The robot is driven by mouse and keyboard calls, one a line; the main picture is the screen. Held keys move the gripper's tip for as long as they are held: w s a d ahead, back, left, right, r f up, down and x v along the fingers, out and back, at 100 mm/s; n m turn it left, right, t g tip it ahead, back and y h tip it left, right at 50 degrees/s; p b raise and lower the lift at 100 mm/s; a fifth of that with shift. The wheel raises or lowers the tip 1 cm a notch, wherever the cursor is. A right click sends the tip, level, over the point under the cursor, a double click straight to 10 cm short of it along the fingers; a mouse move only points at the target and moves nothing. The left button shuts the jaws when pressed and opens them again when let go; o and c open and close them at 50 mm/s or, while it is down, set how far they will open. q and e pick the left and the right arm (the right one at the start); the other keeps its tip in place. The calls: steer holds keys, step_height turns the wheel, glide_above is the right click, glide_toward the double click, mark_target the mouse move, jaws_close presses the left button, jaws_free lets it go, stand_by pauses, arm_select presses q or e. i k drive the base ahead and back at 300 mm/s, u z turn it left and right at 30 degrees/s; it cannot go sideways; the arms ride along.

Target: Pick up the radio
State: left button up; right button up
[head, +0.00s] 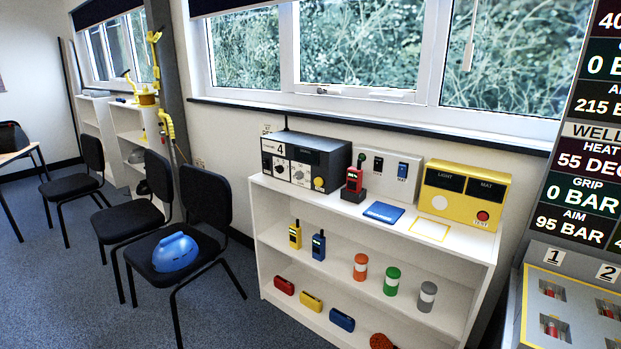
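Several handheld radios show on a white shelf unit (262,228). A red radio (354,178) with a dark aerial stands upright in a black holder on the top board. A yellow radio (295,235) and a blue radio (318,246) stand upright side by side on the middle shelf, below and left of the red one. A large dark box with knobs and the number 4 (322,158) sits on the top board, left of the red radio. Neither of my grippers is in view.
A yellow LIGHT/MAT box (464,194), a blue pad (384,212) and striped cylinders (391,281) share the unit. Black chairs (205,197), one bearing a blue rounded object (175,251), stand left. A panel (575,300) stands right. Open carpet lies front left.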

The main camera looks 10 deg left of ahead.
mark_target(354, 173)
steer(key=u, duration=0.3)
steer(key=i, duration=0.9)
steer(key=z, duration=0.55)
steer(key=i, duration=0.65)
steer(key=z, duration=0.6)
